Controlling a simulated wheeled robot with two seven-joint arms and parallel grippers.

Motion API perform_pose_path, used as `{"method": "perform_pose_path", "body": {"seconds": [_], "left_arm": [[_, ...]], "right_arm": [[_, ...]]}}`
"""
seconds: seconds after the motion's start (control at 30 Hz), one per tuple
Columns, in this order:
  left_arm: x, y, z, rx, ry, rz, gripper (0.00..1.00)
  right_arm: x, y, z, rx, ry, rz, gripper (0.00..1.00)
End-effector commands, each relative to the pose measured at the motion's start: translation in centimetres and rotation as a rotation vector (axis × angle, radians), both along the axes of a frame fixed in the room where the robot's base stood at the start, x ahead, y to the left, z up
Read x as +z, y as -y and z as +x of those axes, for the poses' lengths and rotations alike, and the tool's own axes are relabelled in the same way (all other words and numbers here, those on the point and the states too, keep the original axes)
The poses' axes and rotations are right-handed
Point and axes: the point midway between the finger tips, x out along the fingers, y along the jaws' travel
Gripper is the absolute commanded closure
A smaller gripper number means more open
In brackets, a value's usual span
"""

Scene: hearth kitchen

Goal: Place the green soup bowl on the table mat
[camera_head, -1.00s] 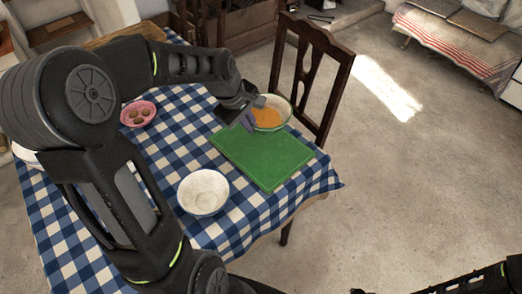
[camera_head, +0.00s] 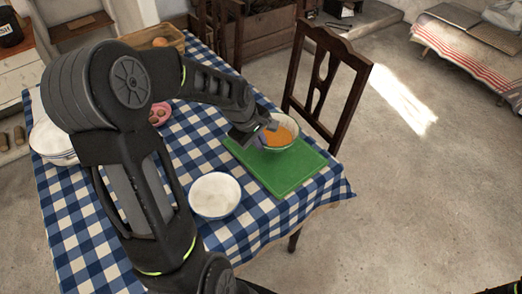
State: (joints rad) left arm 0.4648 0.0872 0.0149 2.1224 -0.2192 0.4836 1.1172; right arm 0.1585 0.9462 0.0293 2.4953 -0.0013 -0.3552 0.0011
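The green soup bowl (camera_head: 287,147), pale with orange soup inside, is over the far part of the green table mat (camera_head: 285,182). I cannot tell whether its base touches the mat. My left gripper (camera_head: 263,137) is at the bowl's left rim and appears shut on it, with the fingers partly hidden by the wrist. The near part of the mat is bare. My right gripper is out of view.
A white bowl (camera_head: 215,196) stands on the checked tablecloth (camera_head: 255,218), left of the mat. A pink bowl (camera_head: 159,114) is partly behind my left arm. A wooden chair (camera_head: 322,85) stands close behind the mat.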

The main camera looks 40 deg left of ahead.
Motion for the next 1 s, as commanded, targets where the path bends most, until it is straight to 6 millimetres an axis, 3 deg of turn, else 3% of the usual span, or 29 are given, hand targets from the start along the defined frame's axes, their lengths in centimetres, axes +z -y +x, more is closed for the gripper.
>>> {"method": "perform_pose_path", "body": {"seconds": [0.27,0.6,1.0], "left_arm": [[0.0,0.0,0.1,0.000,0.003,0.001,1.00],[-3.5,0.0,0.1,0.000,0.002,0.001,1.00],[-4.1,0.0,0.1,0.000,0.004,0.000,1.00]], "right_arm": [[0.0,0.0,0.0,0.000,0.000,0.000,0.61],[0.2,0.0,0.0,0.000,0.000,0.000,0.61],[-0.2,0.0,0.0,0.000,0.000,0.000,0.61]]}}
